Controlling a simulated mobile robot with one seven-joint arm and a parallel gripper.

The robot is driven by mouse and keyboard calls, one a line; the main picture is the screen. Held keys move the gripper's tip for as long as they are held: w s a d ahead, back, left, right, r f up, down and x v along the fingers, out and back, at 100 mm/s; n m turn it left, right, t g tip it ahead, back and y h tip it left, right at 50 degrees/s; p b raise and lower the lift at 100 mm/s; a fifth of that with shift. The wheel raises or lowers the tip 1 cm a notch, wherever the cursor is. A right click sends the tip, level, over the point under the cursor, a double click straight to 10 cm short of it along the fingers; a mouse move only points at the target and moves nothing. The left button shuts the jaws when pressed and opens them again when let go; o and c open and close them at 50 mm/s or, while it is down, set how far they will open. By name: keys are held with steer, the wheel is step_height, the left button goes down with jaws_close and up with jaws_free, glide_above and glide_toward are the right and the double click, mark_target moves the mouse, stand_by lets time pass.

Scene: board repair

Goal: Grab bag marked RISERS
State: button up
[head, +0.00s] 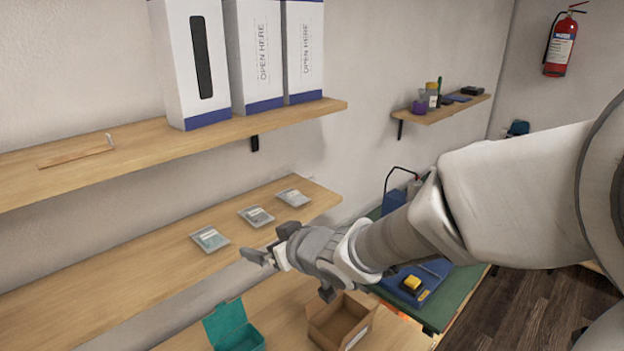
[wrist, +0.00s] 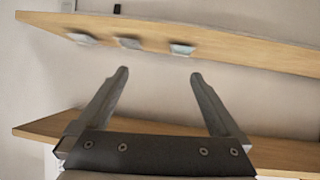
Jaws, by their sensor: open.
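Three small clear bags lie in a row on the middle wooden shelf (head: 110,262): a left bag (head: 209,239), a middle bag (head: 257,217) and a right bag (head: 293,198). Their labels are too small to read, so I cannot tell which is marked RISERS. My gripper (head: 258,257) is in front of the shelf's edge, near the left and middle bags, holding nothing. In the wrist view my gripper (wrist: 158,76) has its two fingers wide apart with nothing between them. The three bags show beyond the fingertips there, including one bag (wrist: 182,49) at the right.
An upper shelf (head: 130,143) overhangs behind, with tall white boxes (head: 255,60) on it. Below are a teal open box (head: 232,325), a cardboard box (head: 340,320) and a green-topped bench (head: 455,300). A small shelf (head: 440,110) hangs at the right.

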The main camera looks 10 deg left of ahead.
steer(key=a+y, duration=0.2)
steer(key=a, duration=0.1)
steer(key=n+g, duration=0.1)
glide_toward(210, 236)
steer(key=x, duration=0.3)
steer(key=shift+w+a+r+b, duration=0.15)
steer(key=shift+a+r+b, duration=0.05)
steer(key=shift+a+b, duration=0.2)
steer(key=shift+f+p+x, duration=0.15)
steer(key=shift+p+x, duration=0.15)
steer(key=shift+x, duration=1.1)
steer(key=shift+f+p+x, duration=0.15)
steer(key=shift+p+x, duration=0.15)
steer(key=shift+x, duration=1.1)
steer(key=shift+d, duration=0.2)
steer(key=c, duration=1.3)
steer(key=shift+r, duration=0.15)
